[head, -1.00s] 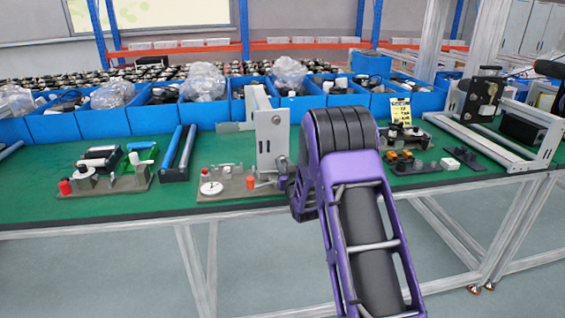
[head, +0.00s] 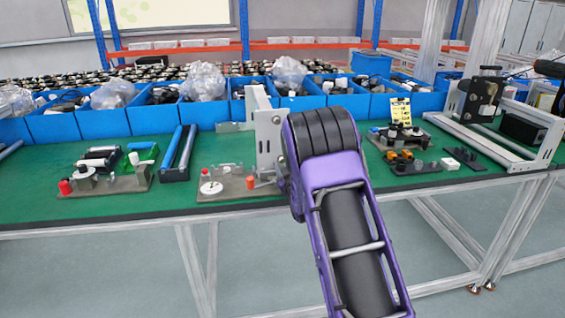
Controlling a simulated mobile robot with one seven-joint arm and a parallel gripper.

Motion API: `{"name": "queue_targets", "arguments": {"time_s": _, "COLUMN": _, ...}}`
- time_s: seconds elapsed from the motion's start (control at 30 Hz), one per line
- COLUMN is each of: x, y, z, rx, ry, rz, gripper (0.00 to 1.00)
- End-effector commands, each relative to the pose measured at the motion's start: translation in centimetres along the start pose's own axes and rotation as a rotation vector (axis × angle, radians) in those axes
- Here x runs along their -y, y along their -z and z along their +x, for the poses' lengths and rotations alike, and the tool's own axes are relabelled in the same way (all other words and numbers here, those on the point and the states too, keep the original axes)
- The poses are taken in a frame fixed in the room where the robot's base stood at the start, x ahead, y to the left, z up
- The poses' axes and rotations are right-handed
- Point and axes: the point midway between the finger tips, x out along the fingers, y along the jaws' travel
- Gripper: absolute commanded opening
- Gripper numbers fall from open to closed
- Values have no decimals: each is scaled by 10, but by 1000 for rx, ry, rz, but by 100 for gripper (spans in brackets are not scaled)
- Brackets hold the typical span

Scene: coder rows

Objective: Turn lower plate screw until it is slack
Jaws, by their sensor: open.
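An upright grey metal plate (head: 266,143) stands on the bench fixture (head: 228,186) left of centre. A round dark screw or hole shows near the plate's upper part. The lower plate screw is not clear, as my purple and black arm covers the plate's lower right side. My arm reaches up from the bottom of the picture, its bend right in front of the plate. My gripper is hidden behind the arm, so its fingers and any contact with the screw cannot be seen.
The fixture carries a white dial (head: 211,188) and an orange knob (head: 250,182). A second fixture (head: 105,183) with a red knob stands at the left. Blue bins (head: 155,119) line the back. A metal frame (head: 495,150) stands at the right. Bare green mat (head: 330,199) lies along the front edge.

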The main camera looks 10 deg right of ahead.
Motion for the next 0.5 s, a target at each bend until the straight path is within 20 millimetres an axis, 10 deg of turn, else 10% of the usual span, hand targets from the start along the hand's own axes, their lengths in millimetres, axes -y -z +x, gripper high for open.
{"name": "queue_targets", "arguments": {"time_s": 0.5, "x": -2, "y": -1, "z": 0, "rx": 0, "ry": -2, "rz": 759, "gripper": 48}}
